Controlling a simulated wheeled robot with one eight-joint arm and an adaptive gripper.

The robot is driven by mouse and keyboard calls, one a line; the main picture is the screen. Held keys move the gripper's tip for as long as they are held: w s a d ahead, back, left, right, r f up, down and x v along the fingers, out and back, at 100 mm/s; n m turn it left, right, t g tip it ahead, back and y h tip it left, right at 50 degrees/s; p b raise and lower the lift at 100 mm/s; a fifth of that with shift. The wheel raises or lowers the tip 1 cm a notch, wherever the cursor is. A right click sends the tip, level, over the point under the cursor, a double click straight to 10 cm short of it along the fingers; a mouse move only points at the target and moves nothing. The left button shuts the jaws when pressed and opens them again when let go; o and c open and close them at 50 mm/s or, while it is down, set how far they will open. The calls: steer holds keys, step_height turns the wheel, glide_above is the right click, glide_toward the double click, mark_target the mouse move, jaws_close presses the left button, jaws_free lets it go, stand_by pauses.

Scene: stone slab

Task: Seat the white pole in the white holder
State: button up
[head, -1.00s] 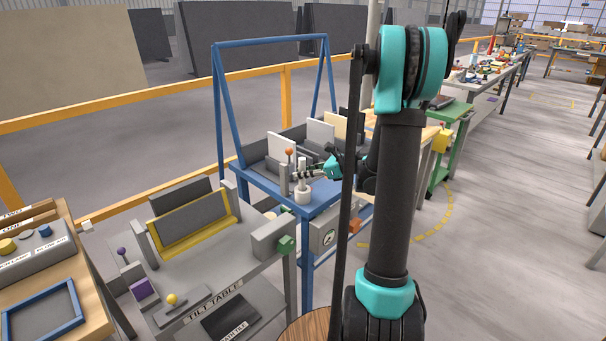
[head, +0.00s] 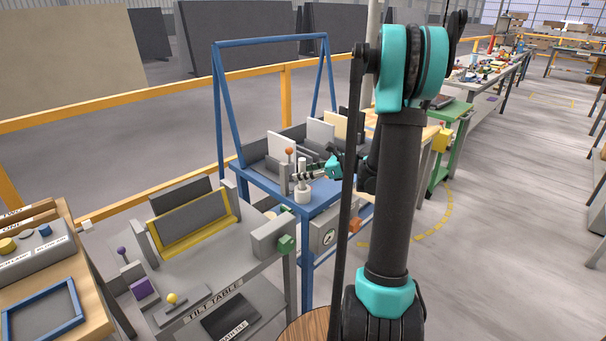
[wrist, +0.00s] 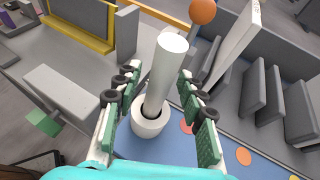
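The white pole (wrist: 165,75) stands with its lower end inside the opening of the white holder (wrist: 148,121), a dark gap showing around its foot. In the head view the pole (head: 302,166) looks about upright over the holder (head: 302,196), near the front corner of the blue table. My gripper (wrist: 158,82) has its two green-padded fingers apart, one on each side of the pole. Gaps show between fingers and pole, so it looks open. In the head view my gripper (head: 303,174) is small at the pole, its grip detail hard to make out.
An orange ball (wrist: 202,11) stands close behind the pole. Upright pale slabs (head: 321,134) and grey dividers stand at the back of the blue table (head: 262,186). The grey tilt table (head: 215,262) with a yellow-framed slab is on the near left.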

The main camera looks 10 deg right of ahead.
steer(key=v, duration=1.1)
steer(key=s+a+f+n+g+h, duration=0.1)
steer(key=s+a+f+n+h, duration=0.25)
steer(key=s+n, duration=0.2)
steer(key=s+a+f+n+g+h, duration=0.2)
steer(key=s+a+f+n, duration=0.15)
steer(key=s+n, duration=0.2)
steer(key=s+d+f+n+h, duration=0.1)
steer(key=s+f+n+h, duration=0.2)
steer(key=s+n, duration=0.3)
steer(key=s+d+f+n+h, duration=0.1)
steer(key=s+f+n+h, duration=0.1)
steer(key=s+n, duration=0.5)
steer(key=shift+s+f+h, duration=0.4)
steer(key=shift+h, duration=0.05)
